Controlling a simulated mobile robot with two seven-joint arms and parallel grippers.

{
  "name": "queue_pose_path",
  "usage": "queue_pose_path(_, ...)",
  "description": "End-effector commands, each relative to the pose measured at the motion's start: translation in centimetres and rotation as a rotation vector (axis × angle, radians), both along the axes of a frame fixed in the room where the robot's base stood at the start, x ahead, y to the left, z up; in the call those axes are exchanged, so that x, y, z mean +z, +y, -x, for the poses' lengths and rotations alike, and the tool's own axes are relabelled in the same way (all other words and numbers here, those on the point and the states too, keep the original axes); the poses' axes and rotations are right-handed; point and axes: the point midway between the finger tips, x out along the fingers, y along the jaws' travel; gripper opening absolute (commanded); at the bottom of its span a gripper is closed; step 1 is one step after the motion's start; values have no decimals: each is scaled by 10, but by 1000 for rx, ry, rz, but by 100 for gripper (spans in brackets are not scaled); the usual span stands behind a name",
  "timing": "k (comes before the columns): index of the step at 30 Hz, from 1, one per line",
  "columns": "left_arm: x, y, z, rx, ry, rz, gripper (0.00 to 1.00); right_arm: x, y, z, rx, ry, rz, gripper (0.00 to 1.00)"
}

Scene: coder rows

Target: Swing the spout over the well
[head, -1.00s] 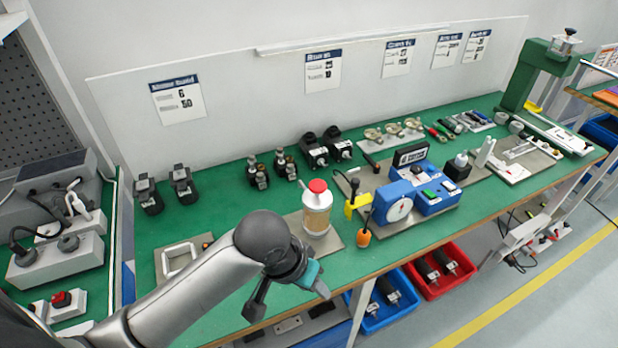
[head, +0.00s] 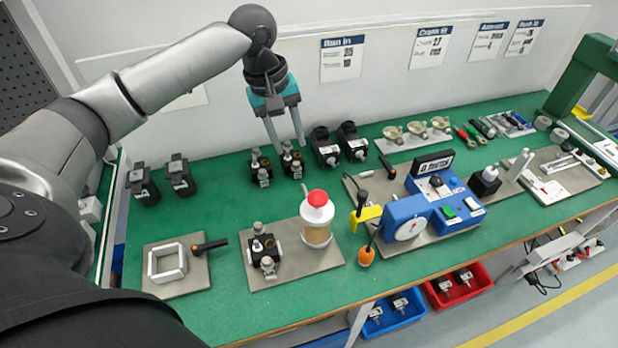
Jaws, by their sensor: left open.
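A dispenser bottle (head: 317,222) with a red cap and tan contents stands upright on a grey plate (head: 290,273). A small black and silver unit (head: 264,254) stands on the same plate, just left of the bottle. I cannot make out a spout on the bottle or a well in the unit at this size. My left gripper (head: 286,143) is open and empty, pointing down. Its fingertips show close to two similar black and silver units (head: 261,170) in the back row, and partly overlap them in the picture; I cannot tell whether they touch. My right gripper is not in view.
A square metal frame (head: 166,263) and a black-handled tool (head: 210,245) lie on a plate at front left. A blue tester (head: 432,208) with a dial and a yellow flag-shaped part (head: 367,214) stand right of the bottle. Black units (head: 179,178) stand at back left.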

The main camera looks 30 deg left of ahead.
Motion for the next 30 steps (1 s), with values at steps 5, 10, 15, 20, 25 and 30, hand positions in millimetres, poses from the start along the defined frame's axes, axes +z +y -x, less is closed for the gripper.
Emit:
queue_pose_path(5, -19, -2, -2, 4, 5, 1, 44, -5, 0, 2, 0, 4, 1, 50)
queue_pose_path(10, -55, -7, -7, 3, 5, 2, 44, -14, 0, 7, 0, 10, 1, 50)
queue_pose_path(15, -91, -12, -12, 1, 4, 1, 44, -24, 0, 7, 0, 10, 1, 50)
queue_pose_path(20, -121, -16, -17, 2, 3, 0, 44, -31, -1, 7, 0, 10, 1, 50)
queue_pose_path(25, -141, -18, -20, 1, 2, 0, 44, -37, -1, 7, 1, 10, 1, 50)
queue_pose_path(30, -148, -19, -22, 0, 0, -1, 44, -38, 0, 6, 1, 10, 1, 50)
